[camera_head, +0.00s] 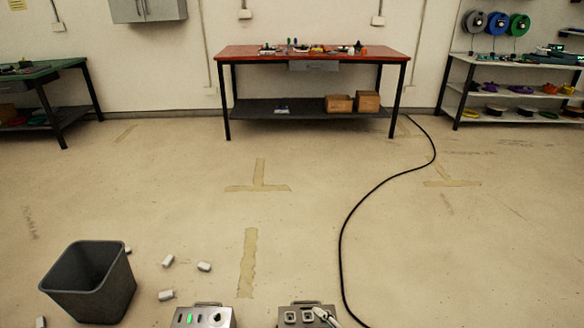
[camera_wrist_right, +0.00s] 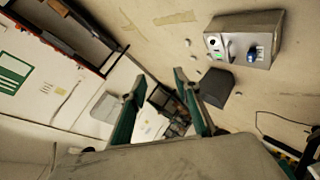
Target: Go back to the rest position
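In the right wrist view my right gripper (camera_wrist_right: 157,85) has its two green fingers spread wide apart, with nothing between them. The same view shows a metal box (camera_wrist_right: 262,22) with a round socket, a green light and a blue part on its front. In the head view a metal box with a green light (camera_head: 190,318) is cut off by the bottom edge. A second metal box with square buttons (camera_head: 291,317) stands to its right, with a pale stick-like part over it that I cannot identify. No left gripper can be made out.
A grey bin (camera_head: 88,285) stands at the lower left, with several small white pieces (camera_head: 204,267) on the floor nearby. A black cable (camera_head: 368,196) crosses the floor. A red-topped table (camera_head: 312,54) and a shelf (camera_head: 515,92) stand at the back. The middle floor is open.

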